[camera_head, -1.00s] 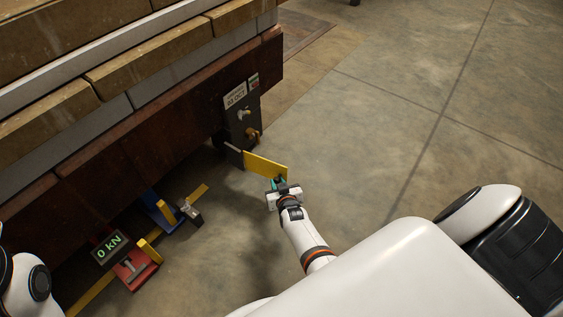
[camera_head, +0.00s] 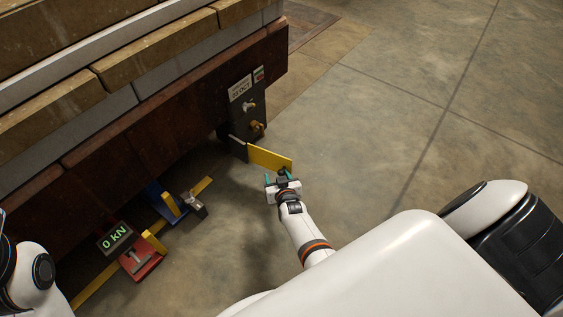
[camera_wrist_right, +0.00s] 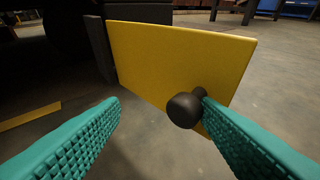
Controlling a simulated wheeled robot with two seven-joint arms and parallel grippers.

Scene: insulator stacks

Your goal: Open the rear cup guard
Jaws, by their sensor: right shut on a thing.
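The rear cup guard is a yellow plate (camera_head: 270,158) standing out from a dark post (camera_head: 237,147) beside the brown beam. In the right wrist view the plate (camera_wrist_right: 170,50) fills the upper middle, with a round black knob (camera_wrist_right: 185,110) on its near face. My right gripper (camera_head: 283,178) is at the plate's free end. My left gripper is outside the view; only part of that arm shows at the left edge.
A grey bracket with a brass-coloured fitting (camera_head: 257,127) and a sign (camera_head: 241,88) is on the beam's end. A red device (camera_head: 143,262), a "0 kN" display (camera_head: 116,238) and a blue part (camera_head: 164,203) are on the floor at left. Concrete floor (camera_head: 400,120) at right is clear.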

